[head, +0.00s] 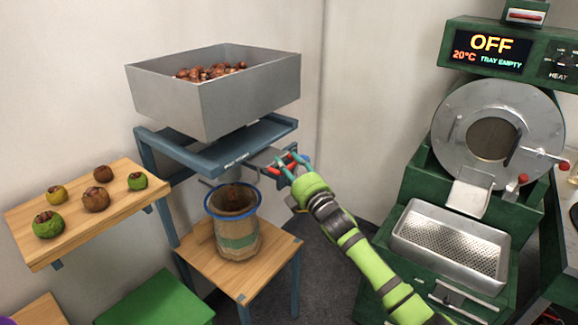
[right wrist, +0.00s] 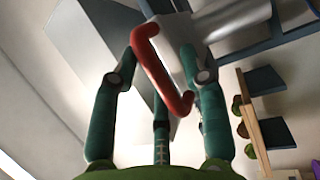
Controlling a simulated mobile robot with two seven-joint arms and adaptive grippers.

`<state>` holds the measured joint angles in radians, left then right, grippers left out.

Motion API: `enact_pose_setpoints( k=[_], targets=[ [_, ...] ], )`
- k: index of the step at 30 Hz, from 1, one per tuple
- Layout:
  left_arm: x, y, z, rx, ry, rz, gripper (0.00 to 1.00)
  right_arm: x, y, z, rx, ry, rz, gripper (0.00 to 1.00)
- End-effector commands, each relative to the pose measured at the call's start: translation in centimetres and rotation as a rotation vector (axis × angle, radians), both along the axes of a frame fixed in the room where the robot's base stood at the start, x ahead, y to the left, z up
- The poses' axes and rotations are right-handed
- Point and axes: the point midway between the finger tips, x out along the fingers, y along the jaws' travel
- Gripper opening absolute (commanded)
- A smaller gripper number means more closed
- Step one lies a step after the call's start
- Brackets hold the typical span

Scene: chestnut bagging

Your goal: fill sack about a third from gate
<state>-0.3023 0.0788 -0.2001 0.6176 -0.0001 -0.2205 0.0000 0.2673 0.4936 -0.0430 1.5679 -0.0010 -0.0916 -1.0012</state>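The sack (head: 237,240), tan with a green band and a blue rim, stands upright and open on a small wooden table below the hopper outlet. Its inside is dark brown, and I cannot tell how full it is. The grey hopper (head: 215,95) holds chestnuts (head: 208,72). The grey gate plate (head: 266,157) sticks out to the right under the hopper and ends in a red handle (head: 290,160). My right gripper (head: 293,168) is at the handle. In the right wrist view its teal fingers stand apart around the red handle (right wrist: 160,70). My left gripper is out of view.
A wooden shelf (head: 85,225) at the left carries several green and brown round items. A blue frame (head: 220,150) supports the hopper. At the right stands a green roaster (head: 490,120) reading OFF, with a perforated metal tray (head: 450,245). A green box (head: 155,300) is at the lower left.

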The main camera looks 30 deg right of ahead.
Motion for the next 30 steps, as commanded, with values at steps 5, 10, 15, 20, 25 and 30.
enact_pose_setpoints(
  k=[5,10,15,20,25,30],
  targets=[
    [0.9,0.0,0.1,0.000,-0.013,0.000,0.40,0.0,0.0,0.0,-0.002,0.001,0.000,0.46],
    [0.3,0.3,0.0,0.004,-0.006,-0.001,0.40,-0.4,0.0,-0.1,-0.002,0.001,0.000,0.46],
    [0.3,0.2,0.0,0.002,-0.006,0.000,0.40,-2.6,0.0,-0.6,-0.003,0.003,0.001,0.46],
    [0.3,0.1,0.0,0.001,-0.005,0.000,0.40,-5.9,0.0,-1.1,-0.002,0.004,0.001,0.46],
    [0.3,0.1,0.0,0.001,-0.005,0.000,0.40,-9.0,0.1,-1.6,-0.001,0.003,0.000,0.46],
    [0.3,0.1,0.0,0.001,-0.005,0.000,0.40,-11.1,0.0,-1.8,0.000,0.001,0.000,0.46]
  ],
)
